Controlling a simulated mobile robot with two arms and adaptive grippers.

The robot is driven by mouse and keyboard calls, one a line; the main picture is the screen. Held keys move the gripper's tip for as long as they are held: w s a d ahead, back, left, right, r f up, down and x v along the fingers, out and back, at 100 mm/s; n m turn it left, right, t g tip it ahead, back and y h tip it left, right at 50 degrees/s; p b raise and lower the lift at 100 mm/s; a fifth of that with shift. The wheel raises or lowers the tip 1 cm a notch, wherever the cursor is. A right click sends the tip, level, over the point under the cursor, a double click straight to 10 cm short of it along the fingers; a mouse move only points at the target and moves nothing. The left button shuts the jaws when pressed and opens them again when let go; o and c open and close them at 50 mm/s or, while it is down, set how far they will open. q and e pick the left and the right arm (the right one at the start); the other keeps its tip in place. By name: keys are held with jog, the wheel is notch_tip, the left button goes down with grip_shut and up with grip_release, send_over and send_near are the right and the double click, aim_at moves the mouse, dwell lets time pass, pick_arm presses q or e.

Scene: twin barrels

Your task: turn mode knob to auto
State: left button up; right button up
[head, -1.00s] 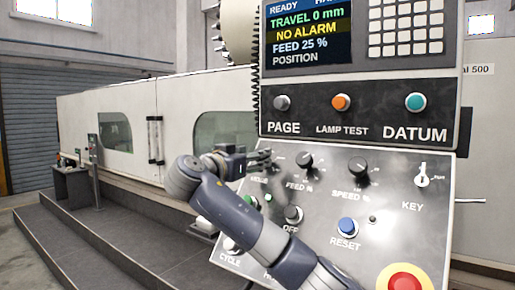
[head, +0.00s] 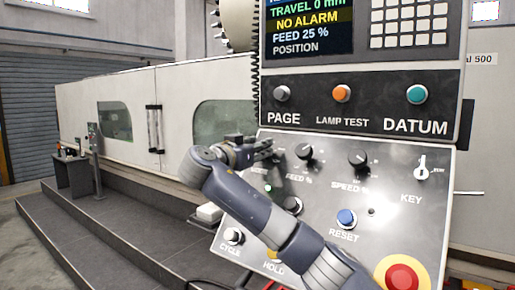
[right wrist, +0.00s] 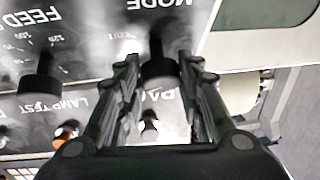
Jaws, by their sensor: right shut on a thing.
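My right gripper (head: 262,150) reaches the left part of the sloped control panel (head: 318,225), at the spot of the mode knob. In the head view the gripper hides that knob, and the label below it is partly covered. The right wrist view, upside down, shows the black mode knob (right wrist: 158,68) between the two fingers of the right gripper (right wrist: 160,82), with the MODE lettering beyond it. The fingers are shut on the knob. I cannot tell which position its pointer marks. My left gripper is not in view.
The feed knob (head: 304,152) is close to the right of the gripper, then the speed knob (head: 358,158) and key switch (head: 422,172). My arm crosses the lower panel near the blue reset button (head: 347,218) and red emergency button (head: 402,278). The grey page button (head: 281,93) is above.

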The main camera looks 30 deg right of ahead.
jog(key=shift+s+f+n+t+y+b, duration=0.15)
jog(key=shift+n+t+y+b, duration=0.6)
jog(key=shift+n+b, duration=0.75)
jog(key=shift+n+t+y, duration=0.25)
jog(key=shift+n+t, duration=0.2)
jog(key=shift+n, duration=0.15)
jog(key=shift+r+n+t+y+b, duration=0.2)
jog(key=shift+n+t+y+b, duration=0.3)
jog(key=shift+n, duration=0.6)
jog(key=shift+s+d+r+n+t+y+p, duration=0.1)
jog(key=shift+n+t+y+p, duration=0.1)
jog(key=shift+n+y, duration=0.3)
jog(key=shift+d+r+n+t+y+p, duration=0.15)
jog(key=shift+n+y, duration=0.15)
jog(key=shift+n, duration=0.4)
jog(key=shift+r+n+y+p, duration=0.1)
jog(key=shift+n+y+p, duration=0.5)
jog(key=shift+n, duration=0.5)
jog(key=shift+r+n+y+p, duration=0.1)
jog(key=shift+n+y+p, duration=0.75)
jog(key=shift+n, duration=0.35)
jog(key=shift+n+y+p, duration=0.55)
jog(key=shift+n, duration=0.25)
